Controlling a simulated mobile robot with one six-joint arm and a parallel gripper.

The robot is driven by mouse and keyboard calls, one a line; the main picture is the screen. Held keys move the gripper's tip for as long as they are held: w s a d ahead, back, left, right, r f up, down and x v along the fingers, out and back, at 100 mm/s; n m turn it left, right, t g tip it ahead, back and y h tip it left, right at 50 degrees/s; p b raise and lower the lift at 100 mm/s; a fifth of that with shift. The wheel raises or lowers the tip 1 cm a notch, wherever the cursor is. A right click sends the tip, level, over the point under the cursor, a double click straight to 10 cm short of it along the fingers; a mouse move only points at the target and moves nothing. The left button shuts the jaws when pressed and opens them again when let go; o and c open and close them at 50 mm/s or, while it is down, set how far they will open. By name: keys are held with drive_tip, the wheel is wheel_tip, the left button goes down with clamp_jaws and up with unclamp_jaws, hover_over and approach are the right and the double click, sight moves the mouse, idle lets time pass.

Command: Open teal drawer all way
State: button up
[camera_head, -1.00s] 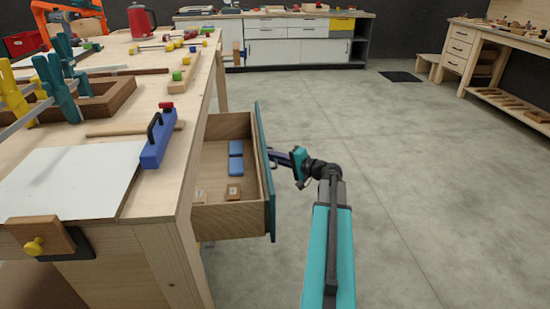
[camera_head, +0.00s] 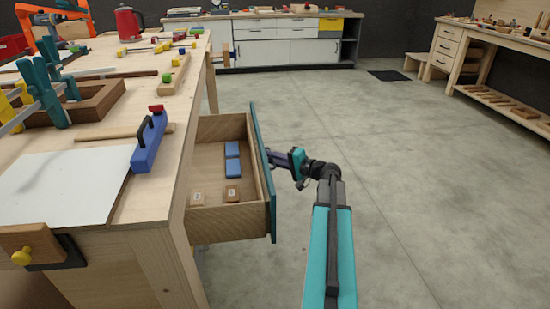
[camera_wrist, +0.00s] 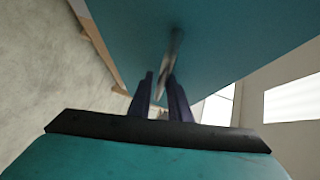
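The teal drawer (camera_head: 264,180) stands well out from the right side of the wooden workbench, with its inside in view. Its teal front (camera_wrist: 215,35) fills the top of the wrist view. A thin handle (camera_wrist: 176,45) sticks out from that front and runs between the two dark fingers of my gripper (camera_wrist: 162,78). My gripper is closed around the handle, and the fingers hide part of it. In the head view my gripper (camera_head: 272,156) is at the outer face of the drawer front, and the handle is hidden there.
The drawer holds two blue blocks (camera_head: 233,168) and two small wooden blocks (camera_head: 233,194). The workbench (camera_head: 185,140) carries a blue tool (camera_head: 149,143), clamps and a white sheet (camera_head: 65,187). Open grey floor (camera_head: 420,180) lies to the right of the drawer.

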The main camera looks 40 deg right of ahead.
drive_tip(key=shift+s, duration=0.15)
drive_tip(key=p+v, duration=0.2)
drive_tip(key=v, duration=1.1)
drive_tip(key=shift+s, duration=0.25)
drive_tip(key=shift+r, duration=0.15)
